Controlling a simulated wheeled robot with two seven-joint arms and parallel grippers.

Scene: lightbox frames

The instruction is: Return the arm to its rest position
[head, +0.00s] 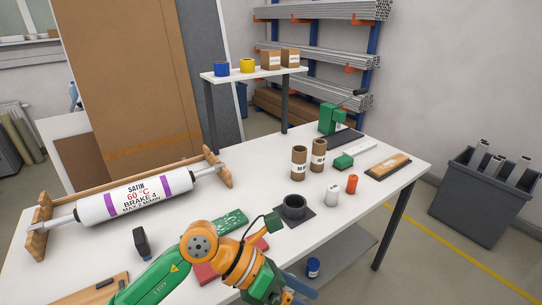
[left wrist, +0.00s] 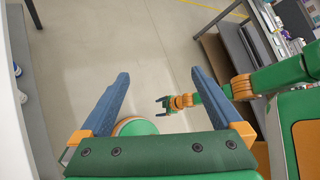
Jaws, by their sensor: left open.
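My left arm comes in at the bottom left of the head view, bent at its orange joint, over the front of the white table. Its gripper is partly seen at the bottom edge, with a bit of blue finger. In the left wrist view my left gripper (left wrist: 160,73) is open.
The white table (head: 375,206) holds a roller (head: 128,200) in a wooden cradle, a dark cup (head: 294,207) on a pad, cardboard tubes (head: 299,163) and small bottles. A green tray (head: 231,219) lies by my arm. A grey bin (head: 480,200) stands right.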

